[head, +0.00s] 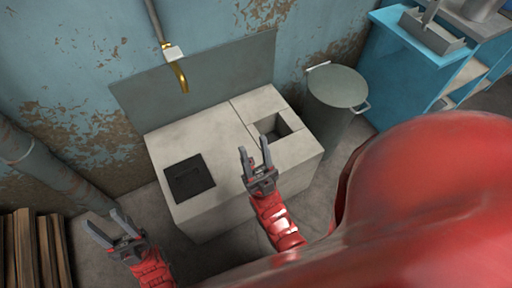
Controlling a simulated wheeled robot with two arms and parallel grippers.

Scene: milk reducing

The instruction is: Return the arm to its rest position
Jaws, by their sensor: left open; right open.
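My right gripper (256,158) is open and empty. It shows in front of the concrete block's top, just below the square opening. My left gripper (106,230) is open and empty at the lower left, left of the block and apart from it in the picture. Both red forearms reach in from the lower part of the view. Part of my red body covers the lower right and hides the floor there.
A pale concrete block (212,150) with a dark plate (189,178) and a square opening (272,137) stands against the wall. A lidded grey bin (337,88), a blue cabinet (405,65), a brass tap (181,78) and wooden planks (33,250) surround it.

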